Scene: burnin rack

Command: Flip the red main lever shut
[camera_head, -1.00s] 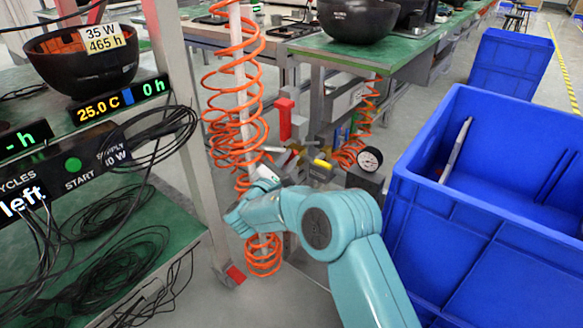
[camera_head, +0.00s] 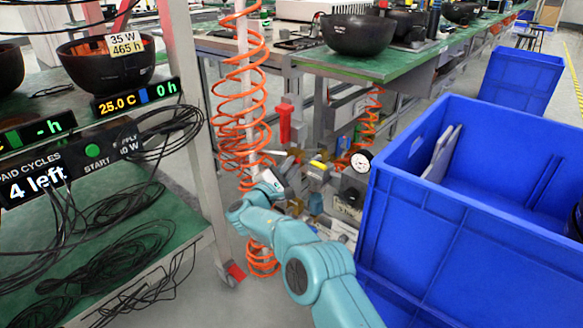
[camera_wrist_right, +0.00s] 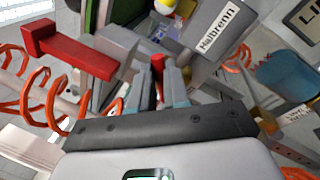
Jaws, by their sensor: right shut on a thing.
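In the right wrist view my right gripper (camera_wrist_right: 163,88) is shut on a red lever (camera_wrist_right: 157,64), whose end shows between the two fingers. Most of this lever is hidden by the fingers and a grey block. A separate, larger red L-shaped handle (camera_wrist_right: 72,50) sticks out to the left of the fingers, apart from them. It stands upright in the head view (camera_head: 285,122), above my right gripper (camera_head: 292,168). In the head view the fingertips are small and lie among cluttered fittings. My left gripper is in neither view.
An orange coiled hose (camera_head: 240,100) hangs on a pale post just left of my right wrist. A round gauge (camera_head: 360,162) sits to the right. Large blue crates (camera_head: 460,220) fill the right side. A rack with displays and black cables (camera_head: 120,160) stands left.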

